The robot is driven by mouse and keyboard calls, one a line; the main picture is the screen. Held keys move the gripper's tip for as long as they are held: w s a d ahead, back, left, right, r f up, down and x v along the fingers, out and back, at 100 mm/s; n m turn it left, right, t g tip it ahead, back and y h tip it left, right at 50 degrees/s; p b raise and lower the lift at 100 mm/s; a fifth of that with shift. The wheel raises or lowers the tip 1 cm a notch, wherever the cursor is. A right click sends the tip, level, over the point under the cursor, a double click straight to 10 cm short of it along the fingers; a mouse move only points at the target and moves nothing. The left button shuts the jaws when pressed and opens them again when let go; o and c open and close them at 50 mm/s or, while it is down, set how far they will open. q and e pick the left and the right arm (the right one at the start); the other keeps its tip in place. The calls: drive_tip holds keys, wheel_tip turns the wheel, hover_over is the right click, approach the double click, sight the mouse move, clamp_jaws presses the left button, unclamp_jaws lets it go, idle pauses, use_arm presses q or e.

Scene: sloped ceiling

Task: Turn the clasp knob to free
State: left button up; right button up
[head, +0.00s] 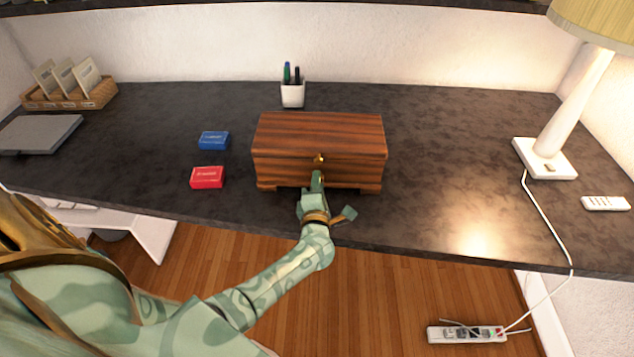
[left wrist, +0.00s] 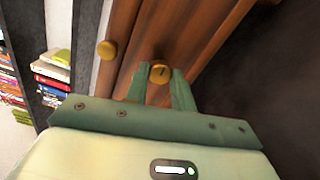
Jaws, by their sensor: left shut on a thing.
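A closed wooden box (head: 318,135) with a dark striped grain stands on the desk; its front also shows slanted in the left wrist view (left wrist: 205,35). A brass knob (head: 319,158) shows on the front just above my left gripper (head: 317,178). In the left wrist view, the green fingers of that gripper (left wrist: 160,88) are closed around a round brass clasp knob (left wrist: 160,72) with a short dark mark on its face. A second, plain brass knob (left wrist: 106,50) sits apart to its left. My right gripper is not in view.
A blue box (head: 214,140) and a red box (head: 207,177) lie left of the wooden box. A pen cup (head: 292,94) stands behind it. A lamp (head: 547,155) stands at right. The desk between lamp and box is clear.

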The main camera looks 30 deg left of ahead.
use_arm(q)
drive_tip(key=shift+f, duration=0.1)
idle(0.5)
drive_tip(key=o, duration=1)
drive_tip(key=p+v, duration=0.2)
drive_tip(key=v, duration=1.4)
drive_tip(key=shift+d, duration=0.2)
drive_tip(key=shift+s, duration=0.1)
